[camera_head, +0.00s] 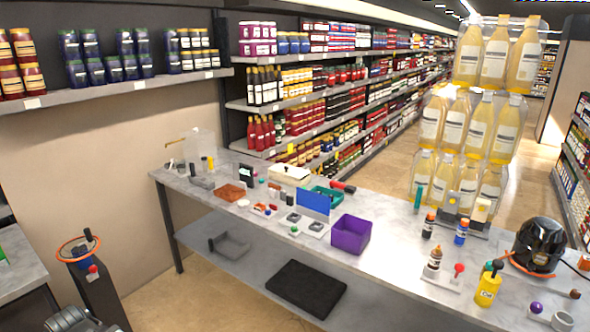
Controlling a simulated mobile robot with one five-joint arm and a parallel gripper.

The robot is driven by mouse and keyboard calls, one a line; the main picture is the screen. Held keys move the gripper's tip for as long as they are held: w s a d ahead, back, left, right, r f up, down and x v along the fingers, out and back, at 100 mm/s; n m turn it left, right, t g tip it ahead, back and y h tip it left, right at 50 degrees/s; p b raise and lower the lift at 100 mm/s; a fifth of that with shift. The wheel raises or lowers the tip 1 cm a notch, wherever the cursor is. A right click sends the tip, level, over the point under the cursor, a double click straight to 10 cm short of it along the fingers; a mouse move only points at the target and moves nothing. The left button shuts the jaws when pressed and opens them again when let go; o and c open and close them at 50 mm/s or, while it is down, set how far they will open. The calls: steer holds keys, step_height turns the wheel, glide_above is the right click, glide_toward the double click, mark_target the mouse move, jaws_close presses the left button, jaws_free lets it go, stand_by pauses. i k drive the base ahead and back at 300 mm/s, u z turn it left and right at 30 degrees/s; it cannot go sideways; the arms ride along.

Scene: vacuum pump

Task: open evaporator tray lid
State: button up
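No label marks the evaporator tray, and I cannot tell for sure which item it is. A low white box with a flat cream top (289,174) stands toward the back of the marble-topped table and looks closed. A teal-green open tray (326,196) sits just right of it, with a red-and-black handle-like item (343,187) at its back edge.
A purple open bin (350,234) and an upright blue panel (313,203) stand mid-table. Bottles and a black domed device (538,246) crowd the right end. A black post with an orange ring (78,250) stands at lower left. Stocked shelves line the back.

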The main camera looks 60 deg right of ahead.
mark_target(289, 171)
steer(key=z, duration=1.35)
steer(key=i, duration=1.65)
steer(key=u, duration=0.1)
